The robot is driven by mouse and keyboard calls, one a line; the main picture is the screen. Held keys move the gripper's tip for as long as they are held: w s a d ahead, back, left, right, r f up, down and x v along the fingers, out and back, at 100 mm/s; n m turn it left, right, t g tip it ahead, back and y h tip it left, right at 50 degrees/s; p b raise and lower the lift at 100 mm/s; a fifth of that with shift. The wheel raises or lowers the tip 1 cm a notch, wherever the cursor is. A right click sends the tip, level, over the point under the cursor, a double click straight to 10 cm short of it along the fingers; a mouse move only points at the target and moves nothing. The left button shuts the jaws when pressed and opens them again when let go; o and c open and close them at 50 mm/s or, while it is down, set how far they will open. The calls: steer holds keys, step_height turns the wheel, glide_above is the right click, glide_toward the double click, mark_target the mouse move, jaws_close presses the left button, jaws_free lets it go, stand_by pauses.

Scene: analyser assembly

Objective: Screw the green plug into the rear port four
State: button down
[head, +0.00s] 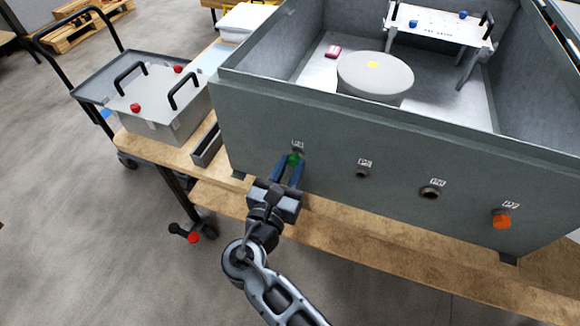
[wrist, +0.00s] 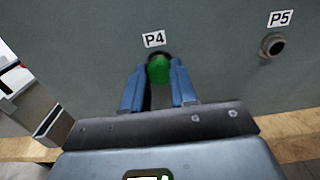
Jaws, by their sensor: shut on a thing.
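The green plug (wrist: 159,69) sits between the blue fingertips of my gripper (wrist: 160,84), which is shut on it. The plug is at the port labelled P4 (wrist: 154,54), on the outer wall of the grey analyser box (head: 320,135). The dark rim of the port shows just above the plug, so the plug's far end is hidden and I cannot tell how deep it sits. In the head view the green plug (head: 293,160) and my gripper (head: 289,172) are at the leftmost port.
Port P5 (wrist: 273,46) is empty to the right. Farther right are another open port (head: 432,192) and an orange plug (head: 502,219) in the last port.

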steer(key=shift+h, duration=0.3)
steer(key=shift+d, duration=0.1)
steer(key=shift+f+m+b, duration=0.25)
steer(key=shift+m+b, duration=0.45)
steer(key=shift+m, duration=0.2)
steer(key=m+b, duration=0.4)
steer(key=m, duration=0.1)
steer(key=shift+m+b, duration=0.3)
steer(key=m+b, duration=0.6)
steer(key=shift+d+f+m+g+b, duration=0.1)
steer(key=shift+f+m+g+b, duration=0.05)
steer(key=shift+m+g+b, duration=0.2)
steer(key=m+b, duration=0.6)
steer(key=b, duration=0.1)
steer(key=shift+m+y, duration=0.35)
steer(key=shift+y, duration=0.05)
steer(key=m+b, duration=0.2)
steer(key=b, duration=0.1)
steer(key=shift+m, duration=0.3)
steer(key=shift+d+m+b, duration=0.1)
steer(key=shift+m+b, duration=0.2)
steer(key=shift+b, duration=0.1)
